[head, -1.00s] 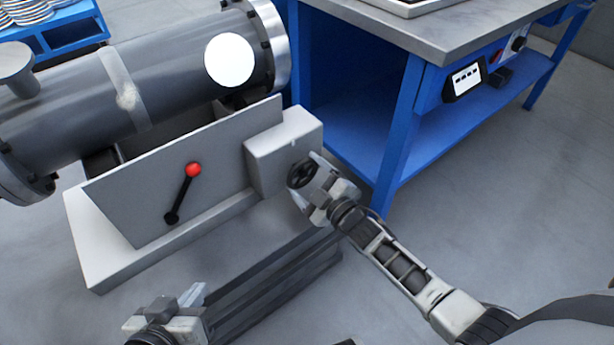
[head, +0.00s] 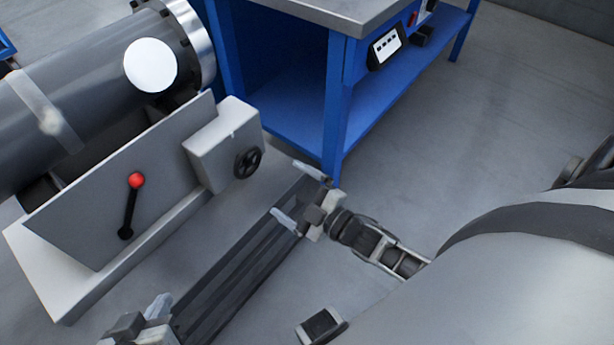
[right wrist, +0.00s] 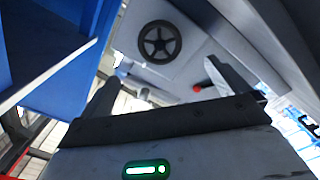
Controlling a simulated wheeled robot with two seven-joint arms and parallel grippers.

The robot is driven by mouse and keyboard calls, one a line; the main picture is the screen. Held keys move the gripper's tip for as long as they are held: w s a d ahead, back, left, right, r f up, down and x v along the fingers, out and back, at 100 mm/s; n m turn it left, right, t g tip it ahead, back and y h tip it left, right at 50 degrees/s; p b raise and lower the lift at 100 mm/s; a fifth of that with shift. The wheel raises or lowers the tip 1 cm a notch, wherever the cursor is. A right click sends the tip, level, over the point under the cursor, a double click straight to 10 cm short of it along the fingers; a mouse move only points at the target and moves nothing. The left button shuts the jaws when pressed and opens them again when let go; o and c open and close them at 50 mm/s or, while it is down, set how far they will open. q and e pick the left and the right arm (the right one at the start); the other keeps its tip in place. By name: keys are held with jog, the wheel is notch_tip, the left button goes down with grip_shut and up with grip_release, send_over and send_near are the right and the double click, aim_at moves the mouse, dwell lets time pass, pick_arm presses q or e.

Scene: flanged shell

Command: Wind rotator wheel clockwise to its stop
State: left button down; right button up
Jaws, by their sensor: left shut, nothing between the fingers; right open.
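The rotator wheel (head: 248,163) is a small dark handwheel with spokes on the front of a light grey box (head: 212,150), at the right end of the grey panel. It also shows face-on near the top of the right wrist view (right wrist: 160,42). My right gripper (head: 292,192) is open and empty, below and to the right of the wheel and apart from it. Its two fingers (right wrist: 166,88) show in the right wrist view with the wheel beyond them. My left gripper (head: 160,303) is shut and empty at the bottom left, well away from the wheel.
A lever with a red knob (head: 136,181) stands on the panel left of the wheel. The large grey flanged shell (head: 90,85) lies behind the panel. A blue workbench (head: 338,100) stands behind and right of the wheel. The floor right of the bench is clear.

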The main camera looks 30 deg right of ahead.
pick_arm(q)
jog(key=shift+s+a+r, duration=0.1)
jog(key=shift+s+r, duration=0.05)
jog(key=shift+r, duration=0.65)
pick_arm(e)
jog(key=v, duration=0.4)
pick_arm(q)
jog(key=shift+f, duration=0.1)
notch_tip(320, 180, up, 13)
jog(key=s+a+t+y+p, duration=0.1)
jog(key=a+p, duration=0.2)
jog(key=p, duration=1.2)
jog(key=shift+r+p, duration=0.2)
jog(key=shift+p, duration=0.15)
pick_arm(e)
jog(key=s+a+r+m+g+h, duration=0.1)
jog(key=s+a+r+m+g, duration=0.1)
jog(key=r, duration=0.4)
jog(key=s+a+r+m+g+h, duration=0.1)
jog(key=s+a+r+m+g, duration=0.1)
jog(key=r+m, duration=0.3)
jog(key=s+a+r+m+g, duration=0.2)
jog(key=s+a+r+m, duration=0.2)
jog(key=r, duration=0.4)
jog(key=shift+h, duration=0.4)
